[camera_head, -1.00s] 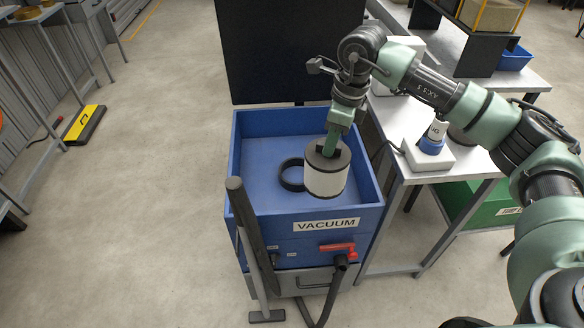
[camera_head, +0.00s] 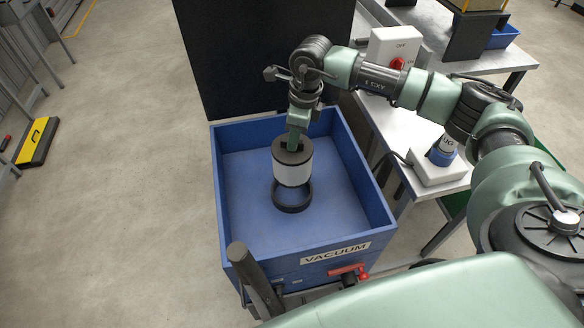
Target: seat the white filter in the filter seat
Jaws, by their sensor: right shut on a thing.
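The white filter (camera_head: 293,173) is a white cylinder with a dark top rim. My right gripper (camera_head: 294,143) is shut on the filter's top and holds it upright inside the blue vacuum box. The filter seat (camera_head: 291,206) is a black ring on the blue floor of the box. The filter appears just above and behind the ring in the picture, covering its far part; I cannot tell whether they touch. My left gripper is not in view.
The blue vacuum box (camera_head: 237,229) has raised walls around the seat. A black lid panel (camera_head: 262,60) stands behind it. A hose or handle (camera_head: 252,277) and red lever (camera_head: 350,271) are at its front. A bench (camera_head: 430,130) stands to the right.

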